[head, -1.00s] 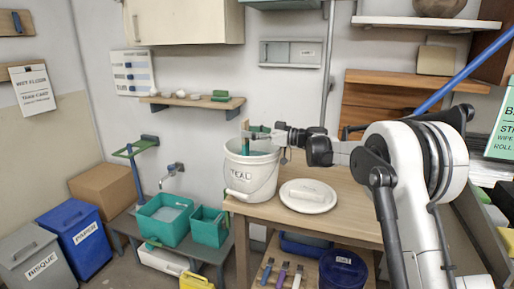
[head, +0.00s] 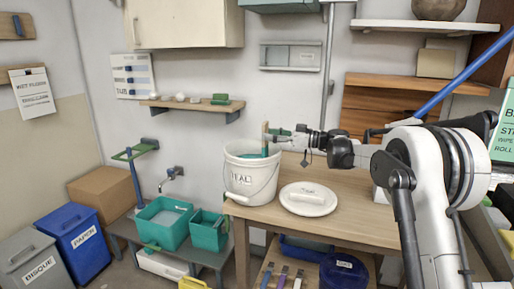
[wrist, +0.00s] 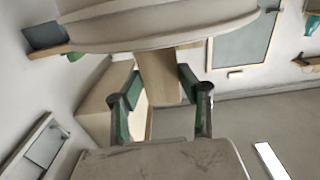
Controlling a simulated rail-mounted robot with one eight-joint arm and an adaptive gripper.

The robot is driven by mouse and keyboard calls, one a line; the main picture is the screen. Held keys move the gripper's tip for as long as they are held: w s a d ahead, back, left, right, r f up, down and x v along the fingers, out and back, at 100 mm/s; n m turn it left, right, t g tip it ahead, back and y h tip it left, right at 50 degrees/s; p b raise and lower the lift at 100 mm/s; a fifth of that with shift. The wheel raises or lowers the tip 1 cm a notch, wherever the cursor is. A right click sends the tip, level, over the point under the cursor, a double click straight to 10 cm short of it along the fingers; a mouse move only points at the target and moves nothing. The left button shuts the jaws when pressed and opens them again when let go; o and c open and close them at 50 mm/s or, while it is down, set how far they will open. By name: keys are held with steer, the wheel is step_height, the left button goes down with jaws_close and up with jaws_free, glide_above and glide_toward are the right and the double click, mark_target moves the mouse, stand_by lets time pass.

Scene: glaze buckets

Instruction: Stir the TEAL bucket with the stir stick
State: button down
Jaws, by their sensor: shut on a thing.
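The white TEAL bucket (head: 250,182) stands upright on the wooden table, with a teal surface showing inside its rim in the head view. The wooden stir stick (head: 265,142) stands roughly upright in the bucket's mouth, toward the right side; its lower end is hidden inside. My gripper (head: 272,134) reaches in from the right, above the rim, shut on the upper part of the stick. In the wrist view the stick (wrist: 160,75) sits between the green-padded fingers. A large pale curved rim (wrist: 155,30) at the top there appears to be the bucket.
A round white lid or plate (head: 308,200) with a pale block on it lies right of the bucket. Teal tubs (head: 165,222) stand on a low bench at left. A wall shelf (head: 190,104) and a vertical pipe are behind. The table's front right is clear.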

steer(key=w+a+r+p, duration=0.1)
steer(key=a+r+p, duration=0.2)
steer(key=r+p, duration=0.5)
steer(key=shift+w+r, duration=0.15)
steer(key=shift+r, duration=4.1)
steer(key=shift+a, duration=0.1)
step_height(320, 180, up, 5)
steer(key=p, duration=0.2)
steer(key=shift+p, duration=0.4)
